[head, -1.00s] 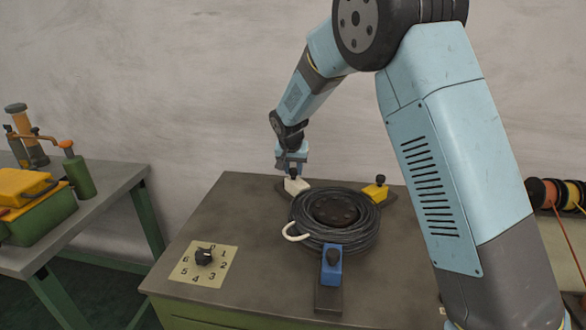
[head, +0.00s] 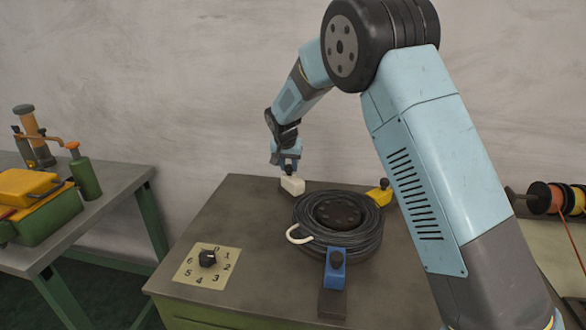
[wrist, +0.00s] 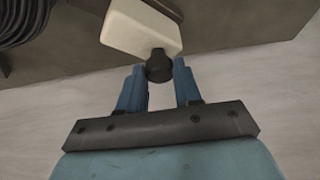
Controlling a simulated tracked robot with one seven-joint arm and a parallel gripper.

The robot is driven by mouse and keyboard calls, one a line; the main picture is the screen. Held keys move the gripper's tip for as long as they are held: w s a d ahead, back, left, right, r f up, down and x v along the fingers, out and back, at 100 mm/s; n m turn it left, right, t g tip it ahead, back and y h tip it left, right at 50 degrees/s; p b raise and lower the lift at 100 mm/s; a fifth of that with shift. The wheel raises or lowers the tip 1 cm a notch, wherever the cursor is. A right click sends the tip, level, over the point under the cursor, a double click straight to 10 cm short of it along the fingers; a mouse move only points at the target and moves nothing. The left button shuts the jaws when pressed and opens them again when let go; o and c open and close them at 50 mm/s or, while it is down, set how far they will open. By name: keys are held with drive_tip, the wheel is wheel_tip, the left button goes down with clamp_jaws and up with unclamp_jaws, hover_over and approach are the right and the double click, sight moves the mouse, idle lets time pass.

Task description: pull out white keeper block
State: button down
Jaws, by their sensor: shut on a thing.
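The white keeper block (head: 292,185) is at the back left of the coil (head: 338,222), clear of the coil's edge with a small gap. My gripper (head: 289,167) is above it, with its fingers around the block's black knob. In the wrist view the white block (wrist: 142,28) hangs beyond the fingertips, and my gripper (wrist: 159,80) is shut on the black knob (wrist: 159,66). Whether the block rests on its rail or is raised is hard to tell.
A yellow keeper block (head: 380,193) stands right of the coil and a blue one (head: 335,268) in front. A numbered dial (head: 207,259) is at the front left of the bench (head: 180,278). A pale cable end (head: 297,235) sticks out of the coil.

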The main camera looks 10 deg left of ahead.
drive_tip(key=shift+w+a+r, duration=0.1)
drive_tip(key=shift+a+r, duration=0.05)
drive_tip(key=shift+a, duration=0.05)
drive_tip(key=c, duration=0.8)
unclamp_jaws()
drive_tip(key=v, duration=1.3)
drive_tip(key=shift+r, duration=0.15)
drive_tip(key=shift+d, duration=0.1)
